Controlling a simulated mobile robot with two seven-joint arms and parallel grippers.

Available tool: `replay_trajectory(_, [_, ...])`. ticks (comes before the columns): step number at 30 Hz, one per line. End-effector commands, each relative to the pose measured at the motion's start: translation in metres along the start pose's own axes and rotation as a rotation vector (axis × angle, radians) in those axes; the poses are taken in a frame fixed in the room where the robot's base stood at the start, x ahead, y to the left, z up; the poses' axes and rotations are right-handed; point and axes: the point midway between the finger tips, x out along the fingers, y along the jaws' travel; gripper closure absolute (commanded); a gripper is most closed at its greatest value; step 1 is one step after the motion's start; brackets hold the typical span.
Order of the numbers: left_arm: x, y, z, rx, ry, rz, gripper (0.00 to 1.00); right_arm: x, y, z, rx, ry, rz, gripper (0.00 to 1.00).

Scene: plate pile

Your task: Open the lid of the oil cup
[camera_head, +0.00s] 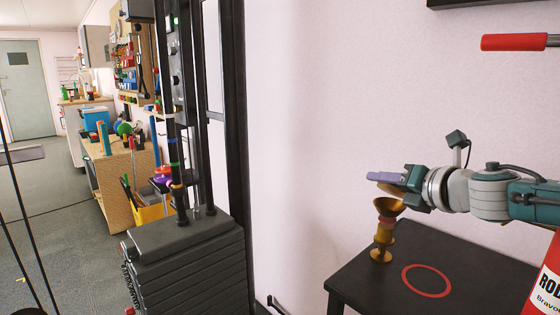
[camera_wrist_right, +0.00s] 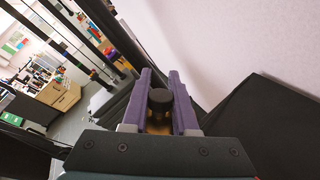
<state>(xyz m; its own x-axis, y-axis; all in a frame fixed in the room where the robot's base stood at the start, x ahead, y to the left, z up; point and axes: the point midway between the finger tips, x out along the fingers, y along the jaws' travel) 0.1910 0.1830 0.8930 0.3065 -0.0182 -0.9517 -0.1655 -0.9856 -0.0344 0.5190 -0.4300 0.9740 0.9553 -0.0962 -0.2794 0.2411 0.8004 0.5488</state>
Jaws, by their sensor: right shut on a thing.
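The oil cup (camera_head: 382,240) is a brass, goblet-shaped vessel standing upright near the left back edge of the black table, with a wide flared top. My right gripper (camera_head: 376,178), with purple fingers, reaches in from the right just above the flared top. In the right wrist view its two fingers (camera_wrist_right: 160,95) are closed around a dark round knob (camera_wrist_right: 160,98), with some brass showing below it. The knob looks like the lid's handle. My left gripper is not in view.
The black table (camera_head: 365,283) bears a red ring mark (camera_head: 427,280) right of the cup. A red fire-extinguisher-like cylinder (camera_head: 545,285) stands at the lower right. The white wall (camera_head: 310,130) is behind. A weight-stack machine (camera_head: 185,250) stands at the left.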

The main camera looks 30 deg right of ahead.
Motion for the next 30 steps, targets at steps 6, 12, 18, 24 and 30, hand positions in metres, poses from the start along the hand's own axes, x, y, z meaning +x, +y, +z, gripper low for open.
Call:
replay_trajectory(6, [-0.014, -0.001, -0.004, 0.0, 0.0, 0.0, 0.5, 0.002, -0.002, 0.009, 0.182, 0.09, 0.0, 1.0])
replay_trajectory(12, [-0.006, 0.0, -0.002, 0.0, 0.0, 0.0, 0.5, 0.005, -0.009, 0.01, 0.349, 0.176, 0.001, 1.0])
replay_trajectory(18, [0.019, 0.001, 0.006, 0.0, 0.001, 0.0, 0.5, 0.009, -0.016, 0.009, 0.516, 0.26, 0.003, 1.0])
replay_trajectory(24, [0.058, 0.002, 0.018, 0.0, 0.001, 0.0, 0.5, 0.011, -0.021, 0.008, 0.666, 0.337, 0.005, 1.0])
replay_trajectory(30, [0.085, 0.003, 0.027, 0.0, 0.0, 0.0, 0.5, 0.012, -0.022, 0.01, 0.767, 0.387, 0.005, 1.0])
